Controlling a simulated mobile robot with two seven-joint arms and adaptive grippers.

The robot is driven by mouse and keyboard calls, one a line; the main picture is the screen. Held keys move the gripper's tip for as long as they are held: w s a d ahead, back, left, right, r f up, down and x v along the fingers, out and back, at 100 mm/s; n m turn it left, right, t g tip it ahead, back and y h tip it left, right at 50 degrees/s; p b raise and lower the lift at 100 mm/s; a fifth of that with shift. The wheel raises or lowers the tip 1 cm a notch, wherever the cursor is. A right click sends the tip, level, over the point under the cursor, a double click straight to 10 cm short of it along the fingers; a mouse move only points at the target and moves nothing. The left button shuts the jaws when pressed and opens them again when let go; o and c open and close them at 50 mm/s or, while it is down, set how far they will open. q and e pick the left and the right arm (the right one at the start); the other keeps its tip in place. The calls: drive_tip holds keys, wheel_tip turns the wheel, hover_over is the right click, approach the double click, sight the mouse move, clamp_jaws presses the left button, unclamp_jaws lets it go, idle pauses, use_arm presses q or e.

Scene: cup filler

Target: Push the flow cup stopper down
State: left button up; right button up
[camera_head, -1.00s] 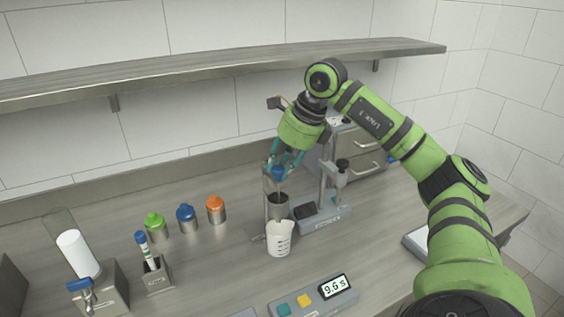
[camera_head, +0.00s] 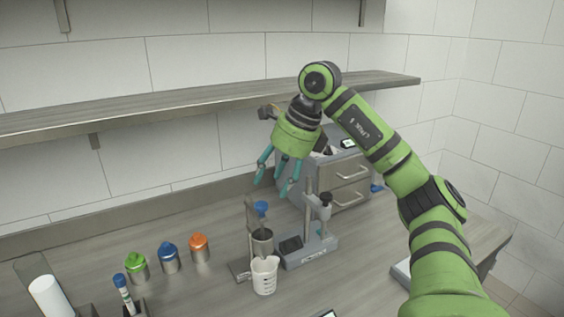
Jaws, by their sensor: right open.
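The flow cup (camera_head: 262,241) is a small dark metal cup held on a stand. Its blue stopper (camera_head: 261,207) shows above the cup, apart from the rim, with a thin stem between them. A white measuring beaker (camera_head: 264,276) stands below the cup. My right gripper (camera_head: 275,188) is open, with its teal fingers spread and pointing down. It is empty and above the stopper, apart from it. My left gripper is not in view.
A press-like stand (camera_head: 308,247) is just right of the cup. Green (camera_head: 136,268), blue (camera_head: 169,258) and orange (camera_head: 199,248) capped jars stand at the left.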

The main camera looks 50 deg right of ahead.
drive_tip(key=shift+v, duration=2.45)
drive_tip(key=shift+s+f, duration=0.1)
drive_tip(key=shift+f, duration=0.05)
